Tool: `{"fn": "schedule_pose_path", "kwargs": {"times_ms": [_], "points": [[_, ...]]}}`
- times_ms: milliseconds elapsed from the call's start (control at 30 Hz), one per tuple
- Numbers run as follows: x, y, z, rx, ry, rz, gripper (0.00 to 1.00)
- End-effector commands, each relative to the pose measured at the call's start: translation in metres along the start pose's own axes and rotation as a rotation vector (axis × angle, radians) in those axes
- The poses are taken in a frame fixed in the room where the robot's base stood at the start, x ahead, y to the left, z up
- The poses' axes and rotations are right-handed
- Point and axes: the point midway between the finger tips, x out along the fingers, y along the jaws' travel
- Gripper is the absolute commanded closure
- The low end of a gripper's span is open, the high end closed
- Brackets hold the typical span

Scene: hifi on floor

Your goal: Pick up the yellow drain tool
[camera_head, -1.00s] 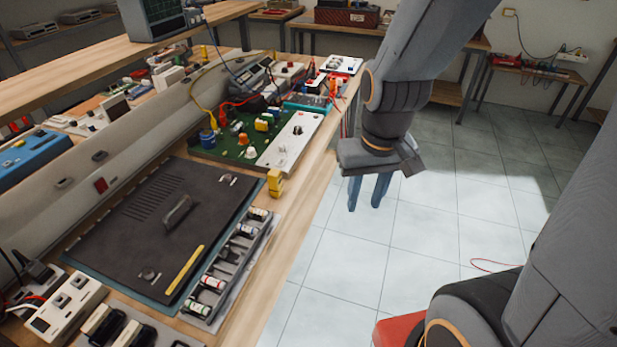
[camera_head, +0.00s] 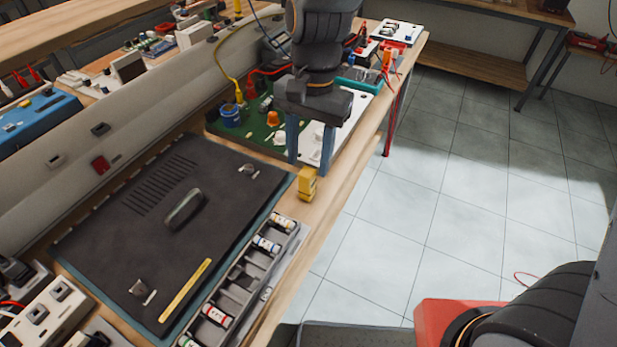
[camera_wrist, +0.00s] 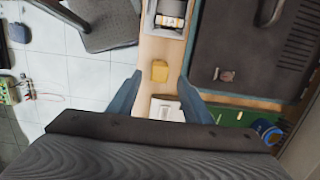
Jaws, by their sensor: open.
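A small, blocky yellow tool (camera_head: 307,184) stands on the bare wooden strip near the bench's right edge, beside the black panel's corner. In the wrist view, the yellow tool (camera_wrist: 159,70) appears between and just past my fingertips. My gripper (camera_head: 310,160) is open and empty, its two blue-grey fingers pointing down over the bench, behind the tool in the head view. The fingers appear apart from the tool; their exact height is unclear. A flat yellow strip (camera_head: 186,290) lies on the black panel. I cannot tell for certain which yellow piece is the drain tool.
The black panel (camera_head: 130,225) with a raised handle covers the bench's middle. A grey tray (camera_head: 236,296) of small cylinders runs along the bench's front edge. A green circuit board (camera_head: 229,127) with parts and cables lies behind. Open tiled floor (camera_head: 450,200) is at right.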

Motion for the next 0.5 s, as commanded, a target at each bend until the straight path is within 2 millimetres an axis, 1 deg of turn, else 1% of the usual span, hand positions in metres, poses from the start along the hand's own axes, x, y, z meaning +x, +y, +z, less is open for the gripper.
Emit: {"fn": "schedule_pose_path", "kwargs": {"times_ms": [100,367,500], "points": [[0.007,-0.003,0.001,0.007,-0.004,0.003,0.55],[0.032,-0.001,0.001,0.008,-0.004,0.003,0.55],[0.049,0.001,0.005,0.007,-0.006,0.006,0.55]]}}
